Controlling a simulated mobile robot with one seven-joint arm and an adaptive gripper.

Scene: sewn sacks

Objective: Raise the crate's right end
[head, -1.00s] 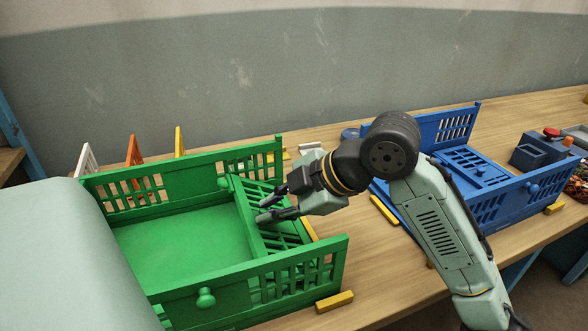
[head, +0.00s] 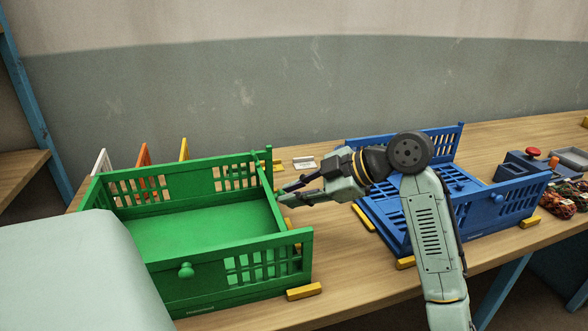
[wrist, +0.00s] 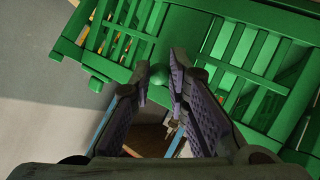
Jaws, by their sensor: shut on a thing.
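The green crate (head: 212,268) stands on the bench at the left in the head view. Its right end (head: 272,200) shows nearly edge-on and stands up steeply between the back and front walls. I cannot tell if it is fully upright or fastened. My gripper (head: 281,192) is at the outer side of this end. In the wrist view, the slatted right end (wrist: 232,78) fills the top, and my gripper (wrist: 160,76) is shut on its round green knob (wrist: 155,73), which the fingers partly hide.
A blue crate (head: 482,215) stands to the right, behind my arm. Yellow blocks (head: 304,292) lie by the crates. White, orange and yellow uprights (head: 143,157) stand behind the green crate. A dark box with a red knob (head: 533,153) is far right.

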